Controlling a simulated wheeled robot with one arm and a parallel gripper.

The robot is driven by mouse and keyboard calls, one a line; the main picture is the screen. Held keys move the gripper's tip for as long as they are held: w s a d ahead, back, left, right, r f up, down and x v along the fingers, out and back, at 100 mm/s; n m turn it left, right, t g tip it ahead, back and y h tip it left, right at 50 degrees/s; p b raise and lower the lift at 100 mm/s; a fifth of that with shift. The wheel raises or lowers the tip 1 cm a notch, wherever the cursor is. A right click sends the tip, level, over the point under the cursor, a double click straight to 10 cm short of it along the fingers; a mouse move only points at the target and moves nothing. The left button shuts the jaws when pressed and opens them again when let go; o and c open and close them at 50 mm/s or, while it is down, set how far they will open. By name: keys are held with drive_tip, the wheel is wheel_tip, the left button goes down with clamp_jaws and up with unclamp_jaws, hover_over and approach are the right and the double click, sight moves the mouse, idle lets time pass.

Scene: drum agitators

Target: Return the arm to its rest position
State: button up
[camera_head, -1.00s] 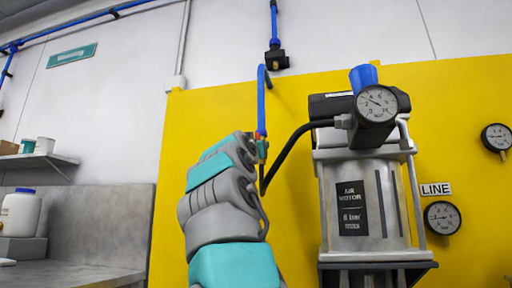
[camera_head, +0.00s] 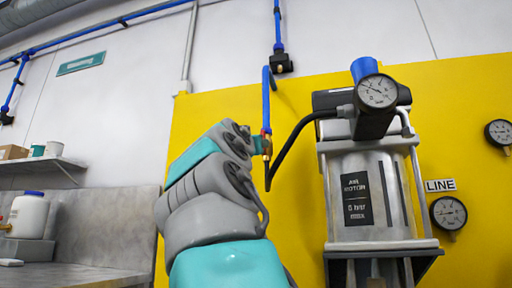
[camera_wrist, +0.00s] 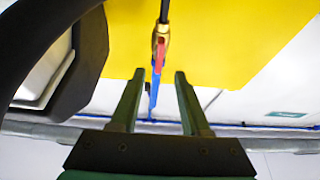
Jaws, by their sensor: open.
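My arm rises from the bottom of the head view, grey and teal, bent up in front of the yellow panel. My gripper (camera_wrist: 159,72) shows in the wrist view with its two dark green fingers apart and nothing held between them. Beyond the fingertips, in line with the gap, is a brass valve (camera_wrist: 160,38) with a red lever on a blue pipe. In the head view the valve (camera_head: 266,142) shows just right of my wrist, which hides the fingers there. I cannot tell the distance between fingers and valve.
The air motor (camera_head: 368,195) with its gauge (camera_head: 378,92) stands right of my arm, a black hose (camera_head: 288,150) curving from it to the valve. A grey bench (camera_head: 85,276) with a white jar (camera_head: 28,215) is at left.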

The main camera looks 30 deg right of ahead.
idle(0.4)
drive_tip(key=w+f+n+g+y+p, duration=0.1)
drive_tip(key=w+f+n+y, duration=0.15)
drive_tip(key=f, duration=0.45)
drive_tip(key=w+f+n+g+y+p, duration=0.1)
drive_tip(key=w+f+y, duration=0.15)
drive_tip(key=f, duration=0.45)
wheel_tip(320, 180, down, 21)
drive_tip(key=s+a+n+g+y+p, duration=0.2)
drive_tip(key=a+g+y+p, duration=0.1)
drive_tip(key=g+y, duration=0.1)
drive_tip(key=s+a+f+n+g+y+p, duration=0.1)
drive_tip(key=s+a+f+g+y+p, duration=0.25)
drive_tip(key=s+f, duration=0.75)
drive_tip(key=s+a+f+n+g+y, duration=0.2)
drive_tip(key=s+a+f+g, duration=0.4)
drive_tip(key=f, duration=0.9)
drive_tip(key=s+a+f+y, duration=0.1)
drive_tip(key=s+a+f, duration=0.2)
drive_tip(key=s, duration=0.4)
drive_tip(key=s+a+f+g+y, duration=0.1)
drive_tip(key=s+a+f, duration=0.2)
drive_tip(key=s, duration=0.4)
drive_tip(key=shift+a+n+p, duration=0.3)
drive_tip(key=shift+n+p, duration=0.15)
